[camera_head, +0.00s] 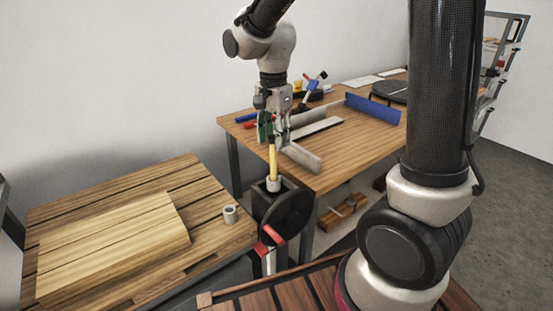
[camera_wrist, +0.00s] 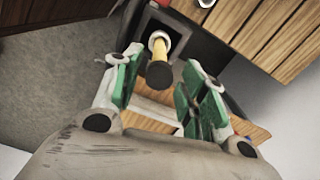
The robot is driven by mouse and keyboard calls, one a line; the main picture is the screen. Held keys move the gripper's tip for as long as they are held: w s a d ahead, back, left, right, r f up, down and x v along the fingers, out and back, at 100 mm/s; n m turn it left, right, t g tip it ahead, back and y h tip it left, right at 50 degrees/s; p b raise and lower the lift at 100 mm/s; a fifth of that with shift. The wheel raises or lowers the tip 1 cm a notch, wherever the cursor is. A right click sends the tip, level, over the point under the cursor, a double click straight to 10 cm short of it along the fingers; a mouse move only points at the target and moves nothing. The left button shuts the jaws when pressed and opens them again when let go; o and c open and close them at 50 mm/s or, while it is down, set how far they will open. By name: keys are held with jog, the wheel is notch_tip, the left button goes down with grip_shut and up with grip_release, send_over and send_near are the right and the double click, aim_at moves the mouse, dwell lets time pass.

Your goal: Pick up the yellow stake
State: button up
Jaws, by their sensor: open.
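The yellow stake (camera_head: 273,162) stands upright in a light ring-shaped collar (camera_head: 272,184) on a dark crank stand. In the wrist view the stake (camera_wrist: 159,58) is seen from its dark top end, with the pale collar (camera_wrist: 158,38) around its far end. My gripper (camera_head: 273,128) is above the stand, pointing down, with its fingers about the stake's upper end. In the wrist view my gripper (camera_wrist: 158,90) is open, its green-padded fingers to either side of the stake with gaps visible. Whether any pad touches the stake is not clear.
A wooden workbench (camera_head: 345,140) behind holds a blue panel (camera_head: 373,108), a grey bar (camera_head: 301,158) and tools. A slatted table (camera_head: 100,190) at left carries a pale board (camera_head: 115,240) and a small grey ring (camera_head: 230,214). A red-handled crank wheel (camera_head: 287,215) fronts the stand.

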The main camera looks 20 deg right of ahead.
aim_at(273, 154)
jog(key=f, duration=0.5)
jog(key=shift+s+a+f, duration=0.15)
jog(key=shift+s+f, duration=0.05)
jog(key=shift+f, duration=0.1)
jog(key=shift+c, duration=0.3)
grip_shut()
